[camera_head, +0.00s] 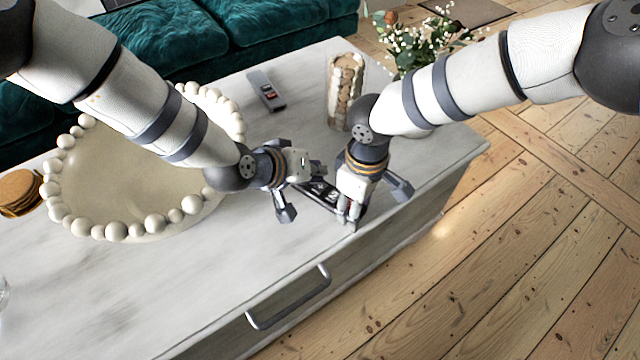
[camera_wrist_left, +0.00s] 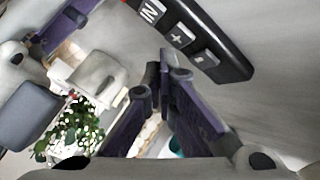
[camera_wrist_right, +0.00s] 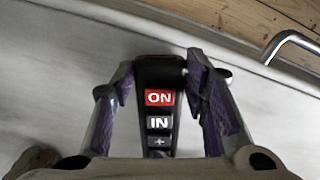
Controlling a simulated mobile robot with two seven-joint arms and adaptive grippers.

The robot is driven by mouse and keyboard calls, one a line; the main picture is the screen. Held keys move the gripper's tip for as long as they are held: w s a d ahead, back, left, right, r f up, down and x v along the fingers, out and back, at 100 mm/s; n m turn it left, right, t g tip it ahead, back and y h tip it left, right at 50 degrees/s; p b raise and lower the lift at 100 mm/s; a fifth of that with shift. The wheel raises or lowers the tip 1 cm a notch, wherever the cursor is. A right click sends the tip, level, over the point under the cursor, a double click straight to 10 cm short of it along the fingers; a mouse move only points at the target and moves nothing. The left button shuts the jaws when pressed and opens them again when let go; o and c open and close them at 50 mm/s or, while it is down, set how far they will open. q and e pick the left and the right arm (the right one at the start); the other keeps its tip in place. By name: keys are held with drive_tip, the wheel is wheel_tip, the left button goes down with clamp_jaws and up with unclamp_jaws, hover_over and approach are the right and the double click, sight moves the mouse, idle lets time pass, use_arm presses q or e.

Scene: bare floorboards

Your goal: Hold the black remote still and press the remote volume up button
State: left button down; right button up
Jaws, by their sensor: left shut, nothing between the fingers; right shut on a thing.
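The black remote (camera_head: 318,191) is near the table's front edge, partly hidden by my grippers in the head view. In the right wrist view the remote (camera_wrist_right: 159,122) shows a red ON button, an IN button and a plus button (camera_wrist_right: 158,142). My right gripper (camera_head: 349,214) is shut on its end, one finger on each side (camera_wrist_right: 158,78). My left gripper (camera_head: 318,170) is shut and empty, close by the remote. In the left wrist view its closed fingertips (camera_wrist_left: 165,68) lie beside the remote (camera_wrist_left: 228,62), below the plus button (camera_wrist_left: 180,36) in the picture.
A beaded tray (camera_head: 120,180) lies left on the white table (camera_head: 150,290). A grey remote (camera_head: 266,91) and a pebbled holder (camera_head: 345,85) stand farther back. A flower plant (camera_head: 425,50) is behind my right arm. A drawer handle (camera_head: 290,305) juts from the table front.

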sight(316, 185)
use_arm(q)
drive_tip(key=shift+r, duration=2.5)
drive_tip(key=shift+r, duration=0.1)
idle(2.6)
wheel_tip(316, 185, up, 4)
drive_tip(key=shift+f, duration=0.15)
drive_tip(key=shift+f, duration=4.45)
